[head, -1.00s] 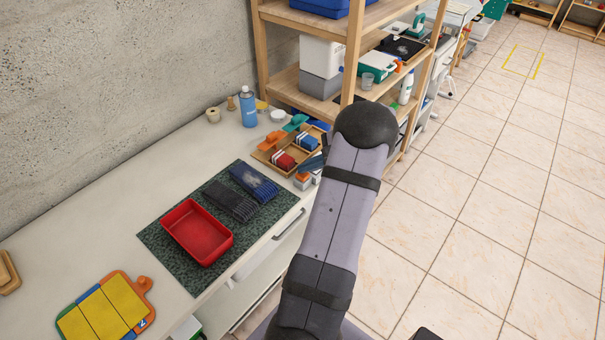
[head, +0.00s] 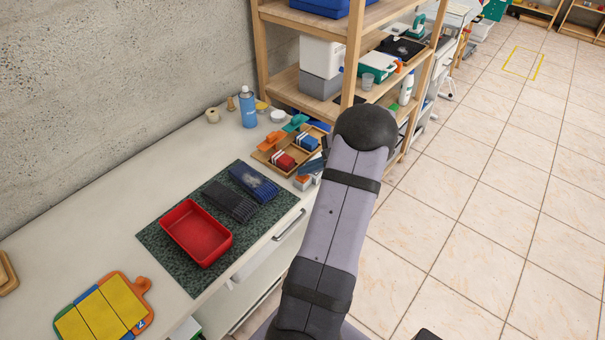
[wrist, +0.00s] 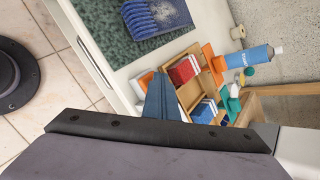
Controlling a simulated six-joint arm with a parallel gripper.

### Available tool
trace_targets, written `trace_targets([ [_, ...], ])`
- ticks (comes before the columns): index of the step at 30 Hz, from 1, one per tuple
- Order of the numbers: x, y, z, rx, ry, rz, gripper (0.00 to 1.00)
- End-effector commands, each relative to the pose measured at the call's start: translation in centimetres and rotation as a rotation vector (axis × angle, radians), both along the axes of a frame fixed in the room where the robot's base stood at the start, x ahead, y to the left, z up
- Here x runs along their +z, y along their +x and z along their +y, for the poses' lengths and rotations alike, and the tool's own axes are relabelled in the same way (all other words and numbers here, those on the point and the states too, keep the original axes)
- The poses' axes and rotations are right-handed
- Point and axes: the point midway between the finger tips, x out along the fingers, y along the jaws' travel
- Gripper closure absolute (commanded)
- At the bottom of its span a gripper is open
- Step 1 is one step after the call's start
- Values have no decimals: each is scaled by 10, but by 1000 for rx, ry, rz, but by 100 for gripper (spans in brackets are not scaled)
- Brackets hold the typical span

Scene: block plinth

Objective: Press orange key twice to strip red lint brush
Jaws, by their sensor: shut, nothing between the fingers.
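A wooden tray (head: 262,157) on the worktop holds a red lint brush (head: 283,161) and a blue one (head: 308,144). The red brush also shows in the wrist view (wrist: 183,70). An orange key (head: 270,139) lies behind the red brush, at the tray's far edge; it also shows in the wrist view (wrist: 212,63). A teal piece (head: 296,122) lies behind the blue brush. My gripper (wrist: 161,80) is shut and empty, in front of the tray's near side, apart from the orange key. In the head view my arm hides most of it.
A small white and orange box (head: 304,181) stands at the worktop's front edge, close to my gripper. A dark mat (head: 160,235) holds a red bin (head: 197,233) and dark brushes (head: 230,201). A blue spray can (head: 248,109) stands behind. A wooden shelf (head: 352,60) rises to the right.

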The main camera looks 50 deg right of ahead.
Motion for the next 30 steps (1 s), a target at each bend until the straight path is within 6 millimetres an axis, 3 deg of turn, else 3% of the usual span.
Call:
trace_targets([
  [30,24,0,0,1,0,1,100],
])
